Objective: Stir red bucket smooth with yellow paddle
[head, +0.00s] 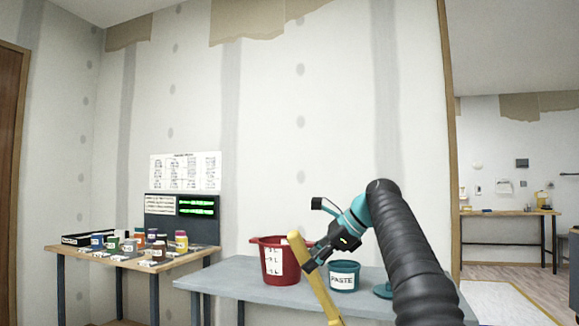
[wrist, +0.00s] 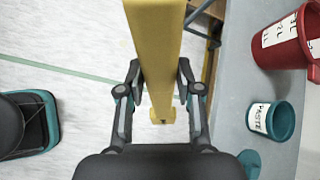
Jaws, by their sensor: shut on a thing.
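The yellow paddle (head: 318,285) is held in my gripper (head: 312,265), tilted, with its upper end overlapping the right side of the red bucket in the head view. In the wrist view the paddle (wrist: 155,45) runs up between the two fingers of my gripper (wrist: 157,80), which is shut on it. The red bucket (head: 285,275), with white volume marks, stands upright on the grey table. It also shows at the upper right of the wrist view (wrist: 280,52), apart from the paddle. Its contents are hidden.
A teal tub marked PASTE (head: 344,269) stands right of the bucket on the grey table (head: 225,284). A wooden table (head: 130,259) at the left holds several small pots. In the wrist view, bare floor (wrist: 70,90) lies left of the paddle.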

